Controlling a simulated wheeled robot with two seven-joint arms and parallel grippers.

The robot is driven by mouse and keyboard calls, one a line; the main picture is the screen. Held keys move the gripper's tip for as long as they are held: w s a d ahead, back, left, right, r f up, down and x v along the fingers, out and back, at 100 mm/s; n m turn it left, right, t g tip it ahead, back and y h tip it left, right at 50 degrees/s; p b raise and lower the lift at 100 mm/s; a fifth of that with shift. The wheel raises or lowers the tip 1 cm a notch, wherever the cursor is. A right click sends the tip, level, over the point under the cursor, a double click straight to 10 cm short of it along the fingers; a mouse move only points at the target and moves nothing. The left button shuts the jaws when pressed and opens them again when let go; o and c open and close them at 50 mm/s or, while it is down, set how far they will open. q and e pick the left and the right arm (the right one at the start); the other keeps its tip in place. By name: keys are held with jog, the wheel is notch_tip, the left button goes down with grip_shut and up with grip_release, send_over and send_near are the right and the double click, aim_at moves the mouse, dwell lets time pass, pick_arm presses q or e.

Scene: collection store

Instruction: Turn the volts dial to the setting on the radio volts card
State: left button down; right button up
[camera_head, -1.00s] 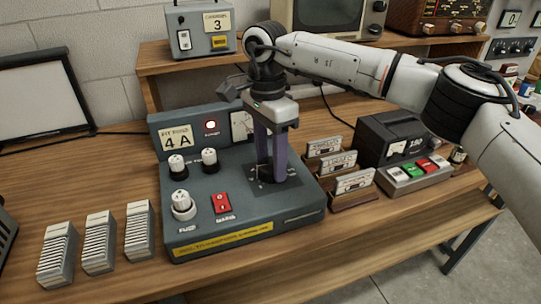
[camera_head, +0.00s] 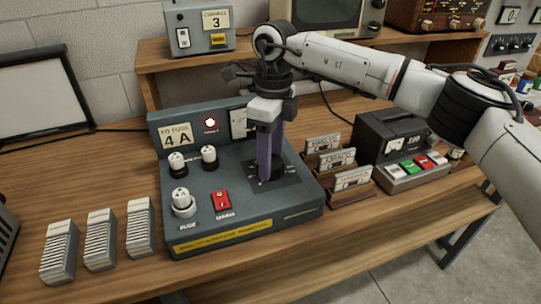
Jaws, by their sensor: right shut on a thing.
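A grey-blue control unit (camera_head: 215,236) stands on the wooden bench. On its sloped top, a dark dial plate (camera_head: 287,187) with pale marks lies at the right. My right gripper (camera_head: 268,177) points straight down and is shut on the dark dial knob at that plate; its fingers hide most of the knob and its pointer. A card on the unit's back panel reads 4 A (camera_head: 175,136). A card on the box on the shelf reads 3 (camera_head: 216,19). I cannot make out a card marked radio volts. My left gripper is not in view.
The unit also carries white knobs (camera_head: 183,203), a red switch (camera_head: 221,200) and a lit red lamp (camera_head: 210,122). Ribbed grey blocks (camera_head: 100,242) stand at the left.

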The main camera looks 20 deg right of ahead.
aim_at(275, 161)
jog(key=m, duration=1.1)
jog(key=shift+s+m+t+b, duration=0.15)
jog(key=shift+m+t+b, duration=0.25)
dwell(0.3)
jog(key=o, duration=1.1)
jog(key=shift+c, duration=0.2)
jog(key=shift+r, duration=0.1)
notch_tip(275, 161, up, 10)
jog(key=shift+d+b, duration=0.3)
jog(key=shift+d, duration=0.1)
